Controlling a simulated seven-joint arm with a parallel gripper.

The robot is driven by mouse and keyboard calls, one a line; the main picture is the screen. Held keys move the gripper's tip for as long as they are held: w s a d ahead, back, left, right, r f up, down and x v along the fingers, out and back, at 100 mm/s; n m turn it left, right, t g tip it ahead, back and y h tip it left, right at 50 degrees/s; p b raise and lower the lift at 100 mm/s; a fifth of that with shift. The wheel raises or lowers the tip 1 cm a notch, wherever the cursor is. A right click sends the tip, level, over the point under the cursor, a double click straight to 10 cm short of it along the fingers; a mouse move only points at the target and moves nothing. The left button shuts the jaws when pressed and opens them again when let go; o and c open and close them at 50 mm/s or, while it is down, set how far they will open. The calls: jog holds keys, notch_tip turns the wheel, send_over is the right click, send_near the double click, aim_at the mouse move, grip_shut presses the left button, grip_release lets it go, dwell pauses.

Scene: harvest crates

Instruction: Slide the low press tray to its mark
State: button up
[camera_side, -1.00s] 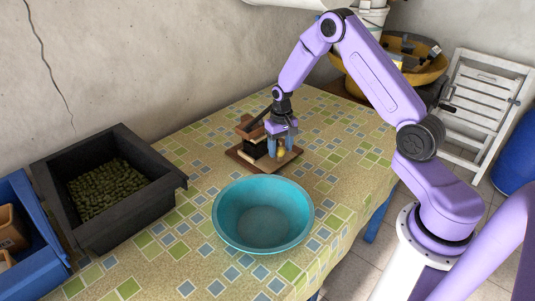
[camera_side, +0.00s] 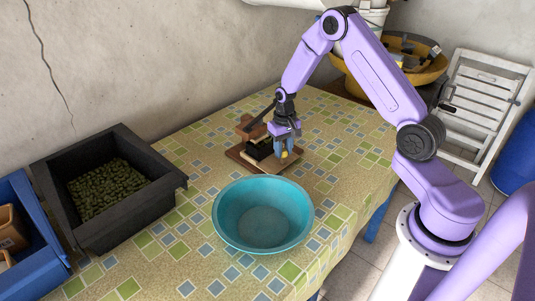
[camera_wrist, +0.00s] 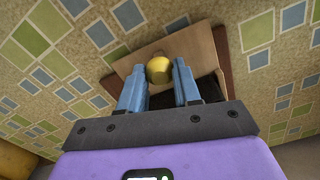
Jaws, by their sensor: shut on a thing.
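The low press tray, a flat brown wooden base (camera_side: 290,167), lies on the patterned table. A wooden press with a dark block (camera_side: 258,150) and a slanted lever (camera_side: 262,117) stands on its left part. A small yellow knob (camera_side: 284,154) is at its front, and it shows in the wrist view (camera_wrist: 159,69) before a tan wooden panel (camera_wrist: 195,44). My gripper (camera_side: 287,149) points down, its blue fingers shut on the knob from both sides. Its fingers also show in the wrist view (camera_wrist: 157,80). I cannot make out a mark.
A teal bowl (camera_side: 226,222) stands just in front of the tray. A black crate (camera_side: 150,205) of green produce and a blue crate (camera_side: 42,225) are at the left. The wall is behind. Bare table (camera_side: 350,150) lies to the right of the tray.

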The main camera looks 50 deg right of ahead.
jog(key=shift+s+a, duration=0.15)
jog(key=shift+s, duration=3.55)
jog(key=o, duration=1.1)
notch_tip(320, 180, up, 17)
jog(key=s+a+r+n, duration=0.3)
jog(key=s+a+n, duration=0.5)
jog(key=a, duration=0.5)
jog(key=s+a+n, duration=0.1)
jog(key=s+n, duration=0.1)
jog(key=s, duration=0.4)
jog(key=s+a+n, duration=0.1)
jog(key=s+n, duration=0.2)
jog(key=s, duration=0.3)
jog(key=s+a+n, duration=0.1)
jog(key=s+n, duration=0.2)
jog(key=s, duration=0.2)
jog(key=shift+s+a, duration=0.1)
jog(key=shift+s, duration=0.3)
